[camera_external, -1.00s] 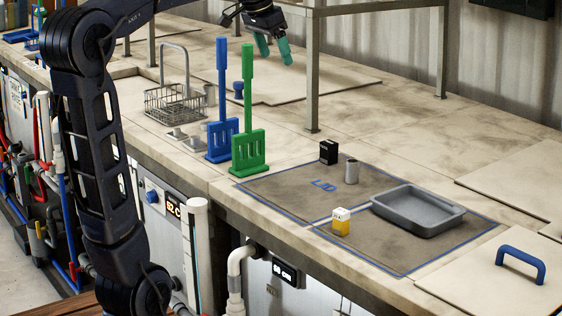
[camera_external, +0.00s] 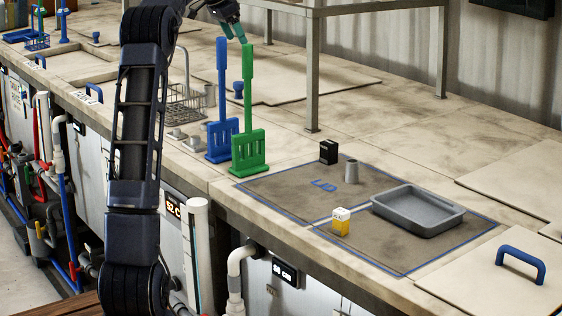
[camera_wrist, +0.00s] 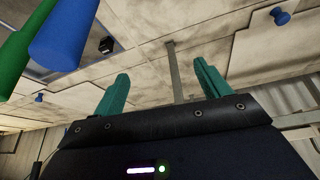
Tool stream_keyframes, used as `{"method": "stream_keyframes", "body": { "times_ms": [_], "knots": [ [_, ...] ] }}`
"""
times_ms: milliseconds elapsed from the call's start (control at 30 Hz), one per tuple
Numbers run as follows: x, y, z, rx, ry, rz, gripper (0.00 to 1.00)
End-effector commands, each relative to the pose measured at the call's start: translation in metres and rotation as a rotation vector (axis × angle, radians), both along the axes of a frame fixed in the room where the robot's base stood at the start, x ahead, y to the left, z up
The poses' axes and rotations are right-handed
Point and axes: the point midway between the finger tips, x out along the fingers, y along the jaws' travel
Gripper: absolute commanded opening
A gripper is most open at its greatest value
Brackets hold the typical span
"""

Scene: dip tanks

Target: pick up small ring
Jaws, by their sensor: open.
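I cannot make out a thing that is surely the small ring. Small grey pieces (camera_external: 193,143) lie near the wire basket, too small to tell their shape. A short grey round piece (camera_external: 351,172) stands on the blue-outlined mat. My gripper (camera_external: 233,27) is at the top of the outside view, above the blue and green racks, its teal fingers pointing down. In the wrist view my gripper (camera_wrist: 161,71) has its two teal fingers spread apart with nothing between them.
The tall blue rack (camera_external: 222,100) and green rack (camera_external: 248,110) stand upright below my gripper. A wire basket (camera_external: 185,105) is behind my arm. A metal frame leg (camera_external: 312,75) stands behind.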

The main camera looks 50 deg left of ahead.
Motion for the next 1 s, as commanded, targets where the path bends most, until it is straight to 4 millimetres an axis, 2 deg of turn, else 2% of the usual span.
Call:
{"method": "stream_keyframes", "body": {
  "times_ms": [33,100,200,400,600,900,1000],
  "knots": [
    [-0.002,0.028,-0.011,-0.005,-0.007,0.003,0.75],
    [-0.005,0.058,-0.02,-0.004,-0.019,-0.003,0.75],
    [-0.011,0.091,-0.032,-0.004,-0.033,-0.01,0.75],
    [-0.021,0.137,-0.05,0.0,-0.054,-0.018,0.75],
    [-0.032,0.167,-0.063,0.002,-0.07,-0.022,0.75],
    [-0.043,0.198,-0.077,0.005,-0.085,-0.027,0.75],
    [-0.042,0.196,-0.09,0.005,-0.084,-0.028,0.75]
  ]
}}
